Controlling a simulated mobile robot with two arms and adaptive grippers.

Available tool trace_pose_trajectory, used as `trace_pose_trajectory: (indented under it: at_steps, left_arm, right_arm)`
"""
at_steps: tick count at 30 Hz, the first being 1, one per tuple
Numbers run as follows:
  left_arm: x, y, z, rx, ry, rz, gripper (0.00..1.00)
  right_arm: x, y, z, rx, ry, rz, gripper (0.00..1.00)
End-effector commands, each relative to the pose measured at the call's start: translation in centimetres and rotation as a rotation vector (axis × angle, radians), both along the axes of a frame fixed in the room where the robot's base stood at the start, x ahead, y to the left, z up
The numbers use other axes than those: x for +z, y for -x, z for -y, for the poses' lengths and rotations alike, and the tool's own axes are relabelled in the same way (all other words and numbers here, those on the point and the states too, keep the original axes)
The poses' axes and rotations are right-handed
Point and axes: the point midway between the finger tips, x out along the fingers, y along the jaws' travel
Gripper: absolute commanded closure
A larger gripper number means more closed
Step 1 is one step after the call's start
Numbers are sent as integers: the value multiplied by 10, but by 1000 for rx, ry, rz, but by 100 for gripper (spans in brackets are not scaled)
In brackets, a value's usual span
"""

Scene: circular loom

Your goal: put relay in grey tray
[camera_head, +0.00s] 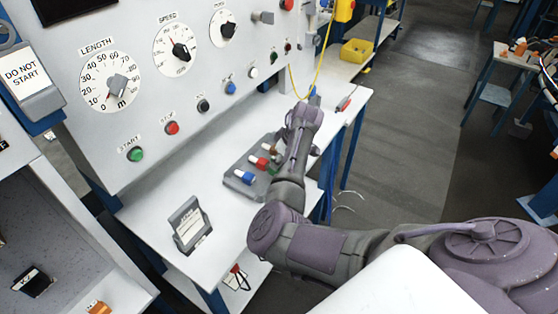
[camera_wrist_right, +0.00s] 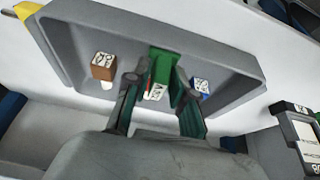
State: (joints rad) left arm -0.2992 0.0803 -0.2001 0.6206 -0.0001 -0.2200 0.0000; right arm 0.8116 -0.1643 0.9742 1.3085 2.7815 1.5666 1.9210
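The grey tray (camera_head: 236,180) lies on the white bench under the panel; its rim shows in the right wrist view (camera_wrist_right: 262,85). In it are a blue relay (camera_head: 249,178), a red relay (camera_head: 262,162) and a brown relay (camera_head: 276,149). The blue (camera_wrist_right: 201,86) and brown (camera_wrist_right: 103,68) relays have white labels in the right wrist view. A green relay (camera_wrist_right: 163,66) is in or just above the tray, between the fingertips of my right gripper (camera_wrist_right: 158,78) and partly covering the red one. Whether both fingers touch it is unclear. My left gripper is out of view.
The control panel (camera_head: 196,92) with dials and buttons rises behind the tray. A grey label stand (camera_head: 189,225) is on the bench in front. A yellow bin (camera_head: 357,51) and a yellow cable are farther back. The bench between stand and tray is clear.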

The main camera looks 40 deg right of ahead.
Motion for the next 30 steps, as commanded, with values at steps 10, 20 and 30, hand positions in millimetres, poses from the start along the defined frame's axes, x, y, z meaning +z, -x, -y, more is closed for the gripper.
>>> trace_pose_trajectory:
  at_steps: [10,20,30]
  left_arm:
    - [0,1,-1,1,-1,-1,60]
    - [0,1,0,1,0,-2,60]
    - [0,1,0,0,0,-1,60]
  right_arm:
    - [0,0,0,0,0,-1,55]
    - [39,13,6,-2,1,6,55]
    - [98,36,16,-2,1,2,55]
